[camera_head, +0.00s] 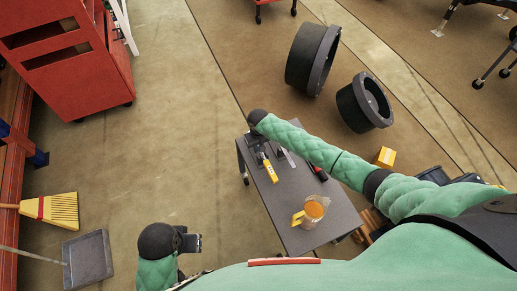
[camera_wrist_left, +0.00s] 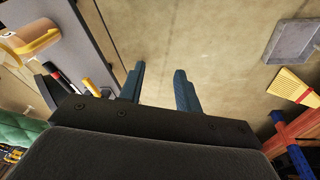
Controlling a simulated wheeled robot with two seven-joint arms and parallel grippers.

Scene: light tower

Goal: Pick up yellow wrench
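The yellow wrench (camera_head: 270,172) is at the far left part of the grey table (camera_head: 290,207) in the head view. My right gripper (camera_head: 257,152) is over its far end, and I cannot tell whether the fingers touch or hold it. A yellow piece, likely the same wrench (camera_wrist_left: 98,88), shows beside dark gripper parts in the left wrist view. My left gripper (camera_head: 193,243) hangs left of the table, away from the wrench. Its two fingers are apart with nothing between them in the left wrist view (camera_wrist_left: 160,88).
A red and black tool (camera_head: 318,172) lies on the table's right side. A broom (camera_head: 55,209), a dustpan (camera_head: 88,259) and a red cabinet (camera_head: 75,75) are at left. The floor between is clear.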

